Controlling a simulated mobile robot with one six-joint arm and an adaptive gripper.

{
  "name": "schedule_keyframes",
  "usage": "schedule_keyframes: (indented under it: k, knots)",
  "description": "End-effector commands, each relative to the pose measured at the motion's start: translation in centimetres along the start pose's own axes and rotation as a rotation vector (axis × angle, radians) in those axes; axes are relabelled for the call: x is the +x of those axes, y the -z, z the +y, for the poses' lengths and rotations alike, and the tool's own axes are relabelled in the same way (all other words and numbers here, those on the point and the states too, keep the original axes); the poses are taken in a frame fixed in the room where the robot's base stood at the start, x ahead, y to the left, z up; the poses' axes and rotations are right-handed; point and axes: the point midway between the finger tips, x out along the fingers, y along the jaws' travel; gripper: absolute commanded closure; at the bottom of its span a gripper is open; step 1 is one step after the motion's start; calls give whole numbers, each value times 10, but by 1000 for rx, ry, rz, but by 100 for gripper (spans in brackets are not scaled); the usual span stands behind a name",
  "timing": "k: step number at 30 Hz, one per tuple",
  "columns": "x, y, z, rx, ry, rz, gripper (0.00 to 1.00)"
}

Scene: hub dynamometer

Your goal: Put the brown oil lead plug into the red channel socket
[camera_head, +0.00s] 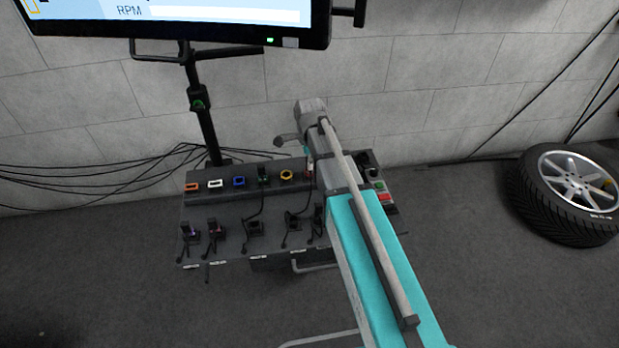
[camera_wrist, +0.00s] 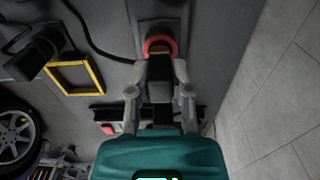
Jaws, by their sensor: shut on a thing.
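In the wrist view my gripper (camera_wrist: 160,90) is shut on a dark plug (camera_wrist: 159,70), one finger on each side. The plug's far end meets the round red socket ring (camera_wrist: 147,47); I cannot tell how deep it sits. A brownish-red part shows inside the ring, so I take this as the brown oil lead plug. A dark cable runs off to the left beside it. In the head view my arm covers most of the gripper, and a small part of the red socket area (camera_head: 309,169) shows beside it.
The grey console (camera_head: 225,205) carries a row of coloured sockets, including yellow (camera_head: 287,175) and blue (camera_head: 239,181). Several black plugs with leads (camera_head: 254,227) stand on its front part. A green and a red button (camera_head: 384,197) are right of my arm.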

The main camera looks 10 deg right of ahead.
Motion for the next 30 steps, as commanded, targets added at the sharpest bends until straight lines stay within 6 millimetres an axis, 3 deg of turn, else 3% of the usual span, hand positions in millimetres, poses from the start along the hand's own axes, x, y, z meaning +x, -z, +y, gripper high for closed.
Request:
schedule_keyframes:
  k: [8, 9, 15, 30]
  knots:
    - [3, 0, 0, 0, 0, 0, 100]
    - [3, 0, 0, 0, 0, 0, 71]
    - [3, 0, 0, 0, 0, 0, 34]
    - [1, 0, 0, 0, 0, 0, 33]
